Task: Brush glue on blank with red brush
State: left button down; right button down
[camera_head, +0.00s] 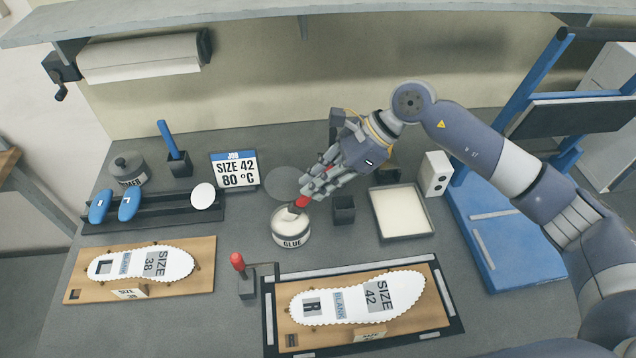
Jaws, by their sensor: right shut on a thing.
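My right gripper (318,184) is shut on the red brush (301,203). The brush is tilted, with its lower end at the open top of the glue pot (291,238); I cannot tell how deep it goes. The glue pot is round, with a light rim and a GLUE label. The size 42 blank (340,303), white with a jagged edge, lies on a wooden board (425,318) in a black frame at front right. A size 38 blank (180,263) lies on another wooden board (80,290) at front left. My left gripper is out of view.
A red-knobbed lever (238,262) stands between the boards. A black cup (344,212) and a white tray (402,212) are right of the pot. A primer pot (128,168), blue forms (100,206) and a job sign (235,170) stand at left.

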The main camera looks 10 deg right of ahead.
jog(key=shift+r+p, duration=0.85)
jog(key=shift+r, duration=2)
